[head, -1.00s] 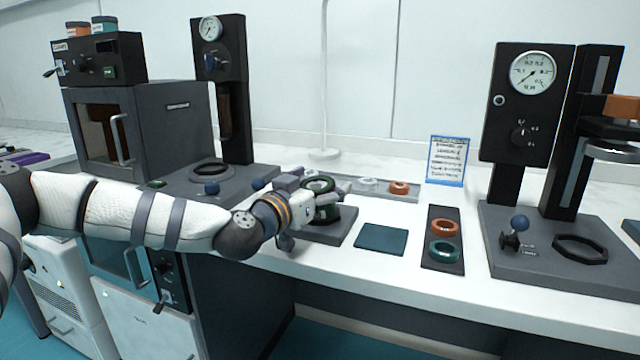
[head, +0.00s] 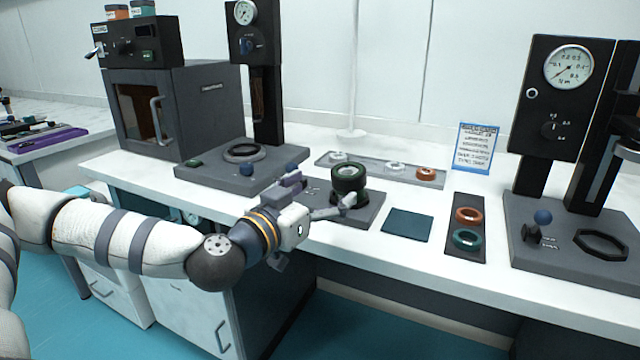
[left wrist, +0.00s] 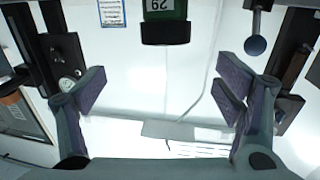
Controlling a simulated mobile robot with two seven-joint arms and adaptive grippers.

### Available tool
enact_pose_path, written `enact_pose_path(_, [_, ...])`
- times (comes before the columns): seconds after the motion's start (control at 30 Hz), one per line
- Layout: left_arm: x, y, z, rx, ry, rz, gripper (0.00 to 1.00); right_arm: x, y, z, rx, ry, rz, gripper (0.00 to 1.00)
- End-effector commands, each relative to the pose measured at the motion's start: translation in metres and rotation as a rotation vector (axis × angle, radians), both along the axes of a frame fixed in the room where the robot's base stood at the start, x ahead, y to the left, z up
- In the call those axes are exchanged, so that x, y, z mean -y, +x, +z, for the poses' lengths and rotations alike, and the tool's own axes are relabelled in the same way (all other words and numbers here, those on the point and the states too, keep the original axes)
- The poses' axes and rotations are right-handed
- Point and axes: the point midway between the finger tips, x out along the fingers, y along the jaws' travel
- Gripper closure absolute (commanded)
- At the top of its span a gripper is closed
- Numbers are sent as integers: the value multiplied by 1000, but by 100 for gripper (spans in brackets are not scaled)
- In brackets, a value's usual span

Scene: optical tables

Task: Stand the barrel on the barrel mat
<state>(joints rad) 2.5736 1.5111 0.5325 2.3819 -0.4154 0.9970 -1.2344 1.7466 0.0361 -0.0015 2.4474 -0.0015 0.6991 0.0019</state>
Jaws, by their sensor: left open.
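The barrel, a short black cylinder with a green band (head: 348,178), stands upright on a dark grey base plate behind the dark teal square mat's left side. I take this flat, empty mat (head: 407,225) to be the barrel mat. My left gripper (head: 322,210) is open and empty, in front and to the left of the barrel, with one finger near its lower side. In the left wrist view the open fingers (left wrist: 163,85) stand wide apart with nothing between them. The barrel's green side with a number label (left wrist: 165,8) shows beyond them at the top edge. My right gripper is out of view.
A dark tray (head: 467,245) with an orange and a teal ring lies right of the mat. Gauge stands (head: 560,100) rise on both sides. The white table's front edge runs close below the mat.

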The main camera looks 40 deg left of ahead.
Motion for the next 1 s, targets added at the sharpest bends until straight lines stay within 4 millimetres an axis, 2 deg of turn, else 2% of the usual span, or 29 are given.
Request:
enact_pose_path(0.13, [19,10,-21,-102,-55,42,15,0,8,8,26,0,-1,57])
enact_pose_path(0.27, [24,11,-36,-157,-68,171,15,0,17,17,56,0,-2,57])
enact_pose_path(0.4, [22,7,-26,-88,-20,290,15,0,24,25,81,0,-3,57])
enact_pose_path(0.6, [23,6,-9,10,17,344,15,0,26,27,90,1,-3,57])
enact_pose_path(0.67, [18,15,-9,14,17,348,15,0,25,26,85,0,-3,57])
enact_pose_path(0.8, [5,44,-11,12,16,348,15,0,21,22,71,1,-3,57])
enact_pose_path(1.0, [-5,71,-10,10,15,344,15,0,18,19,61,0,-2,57])
